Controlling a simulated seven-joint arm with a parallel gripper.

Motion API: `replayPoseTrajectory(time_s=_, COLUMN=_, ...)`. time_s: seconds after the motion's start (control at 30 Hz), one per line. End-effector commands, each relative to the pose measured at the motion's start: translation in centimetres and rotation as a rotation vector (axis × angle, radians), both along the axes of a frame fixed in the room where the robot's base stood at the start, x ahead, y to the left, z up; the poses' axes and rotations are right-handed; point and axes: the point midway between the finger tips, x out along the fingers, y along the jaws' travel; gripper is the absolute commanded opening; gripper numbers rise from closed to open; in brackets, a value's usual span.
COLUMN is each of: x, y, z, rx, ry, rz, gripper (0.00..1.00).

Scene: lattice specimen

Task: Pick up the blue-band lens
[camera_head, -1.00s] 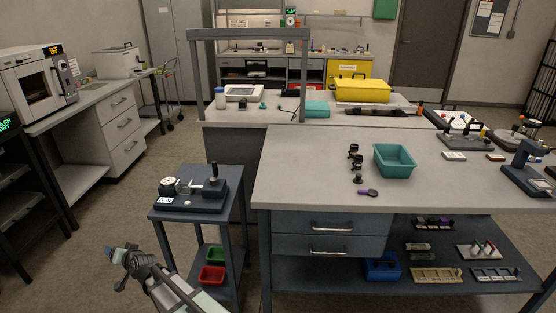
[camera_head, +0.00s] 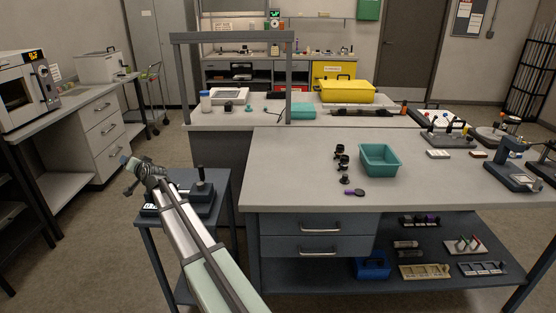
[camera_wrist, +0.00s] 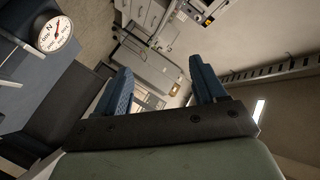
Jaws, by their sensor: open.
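My gripper (camera_head: 130,168) is at the left in the head view, over the far left part of a small dark side stand. In the wrist view its two blue fingers (camera_wrist: 160,88) are apart with nothing between them. I cannot pick out a blue band on any lens. Several small black pieces (camera_head: 343,161) stand in a short row on the grey workbench (camera_head: 290,170), left of a teal bin; they could be lenses, but they are too small to tell. A purple-handled magnifier (camera_head: 355,191) lies in front of them. My gripper is well to their left.
The side stand (camera_head: 217,220) carries a dark fixture with an upright post (camera_head: 201,185), partly hidden by my arm. The teal bin (camera_head: 380,160) is right of the black pieces. A grey frame (camera_head: 288,85) rises behind the workbench's left end. The bench's front left is clear.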

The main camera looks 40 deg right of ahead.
Motion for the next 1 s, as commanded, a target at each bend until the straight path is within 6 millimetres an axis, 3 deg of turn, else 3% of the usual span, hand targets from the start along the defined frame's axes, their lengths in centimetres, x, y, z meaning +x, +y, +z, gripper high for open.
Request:
replayPoseTrajectory(time_s=0.03, x=0.7, y=-3.2, z=-0.1, rx=-0.017, ry=0.039, rz=-0.01, gripper=0.7)
replayPoseTrajectory(time_s=0.23, x=0.3, y=-13.9, z=-1.0, rx=-0.075, ry=0.212, rz=-0.035, gripper=0.7)
replayPoseTrajectory(time_s=0.47, x=-2.7, y=-26.9, z=-1.7, rx=-0.11, ry=0.427, rz=-0.078, gripper=0.7)
replayPoseTrajectory(time_s=0.77, x=-11.1, y=-43.6, z=-1.8, rx=-0.09, ry=0.723, rz=-0.154, gripper=0.7)
replayPoseTrajectory(time_s=1.0, x=-21.2, y=-55.7, z=-0.6, rx=-0.02, ry=0.962, rz=-0.224, gripper=0.7)
